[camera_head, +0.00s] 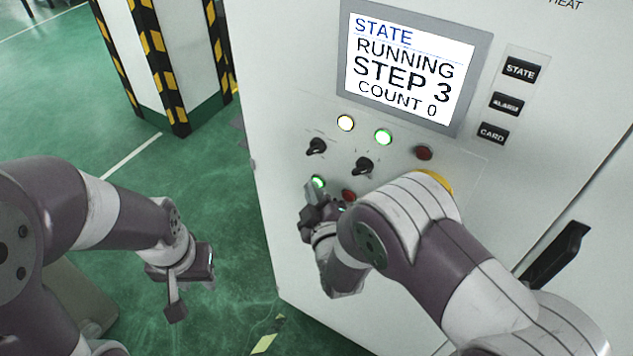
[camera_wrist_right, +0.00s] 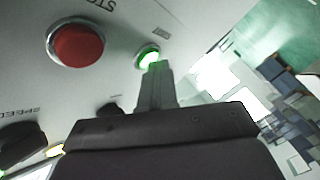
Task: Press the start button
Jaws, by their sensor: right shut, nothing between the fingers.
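The fingers also show in the right wrist view (camera_wrist_right: 154,72). My left gripper (camera_head: 190,290) hangs over the floor at the left, away from the panel; its jaw opening is unclear.
A red button (camera_head: 348,196) sits right of the green one, partly behind my right arm. Two black knobs (camera_head: 316,146) and several lamps are above. The screen (camera_head: 407,68) reads STATE, RUNNING, STEP 3, COUNT 0. A striped pillar (camera_head: 160,65) stands at the left.

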